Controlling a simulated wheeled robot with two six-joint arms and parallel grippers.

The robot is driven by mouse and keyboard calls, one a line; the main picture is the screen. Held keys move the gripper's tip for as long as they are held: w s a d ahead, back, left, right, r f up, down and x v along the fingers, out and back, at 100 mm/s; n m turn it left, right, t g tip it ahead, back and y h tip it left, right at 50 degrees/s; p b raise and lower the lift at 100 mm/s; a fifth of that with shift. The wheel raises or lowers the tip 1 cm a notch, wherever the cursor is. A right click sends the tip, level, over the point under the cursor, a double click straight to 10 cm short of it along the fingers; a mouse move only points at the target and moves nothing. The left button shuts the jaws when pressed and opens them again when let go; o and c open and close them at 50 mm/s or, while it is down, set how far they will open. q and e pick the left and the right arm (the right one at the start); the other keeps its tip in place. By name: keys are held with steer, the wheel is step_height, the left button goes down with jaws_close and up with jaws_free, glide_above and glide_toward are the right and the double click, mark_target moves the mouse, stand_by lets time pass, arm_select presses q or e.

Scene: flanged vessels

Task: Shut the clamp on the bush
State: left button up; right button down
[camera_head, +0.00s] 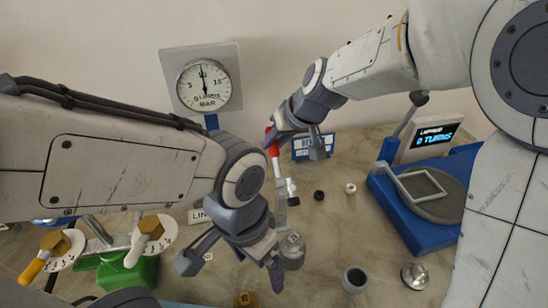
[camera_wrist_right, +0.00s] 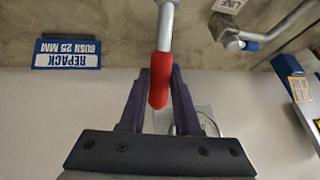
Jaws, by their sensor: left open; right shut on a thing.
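A metal lever with a red handle (camera_head: 272,141) stands upright near the middle of the head view. My right gripper (camera_head: 290,138) is shut on this red handle, and in the right wrist view the handle (camera_wrist_right: 159,85) lies between the two fingers (camera_wrist_right: 160,75). The grey lever shaft (camera_wrist_right: 165,25) runs away from it. The lever leads down toward a grey metal vessel (camera_head: 292,252), partly hidden by my left gripper. My left gripper (camera_head: 232,268) is open in front of the vessel, its fingers spread and seemingly empty. The bush and the clamp's jaw cannot be made out.
A pressure gauge (camera_head: 204,84) stands at the back. A blue sign (camera_wrist_right: 67,54) reads "REPACK BUSH 25 MM". A blue turntable unit (camera_head: 400,215) with a display is right. Small rings, a grey cup (camera_head: 354,280) and a metal knob (camera_head: 414,275) lie forward. Green-bodied valves (camera_head: 125,270) stand left.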

arm_select(q)
steer(key=shift+f+b, duration=0.95)
steer(key=shift+f, duration=0.5)
arm_select(e)
steer(key=shift+s+d+r+t, duration=0.1)
steer(key=shift+s+r+t, duration=0.15)
steer(key=shift+t, duration=0.25)
steer(key=c, duration=0.6)
jaws_free()
steer(key=v, duration=1)
steer(key=shift+d+r, duration=0.2)
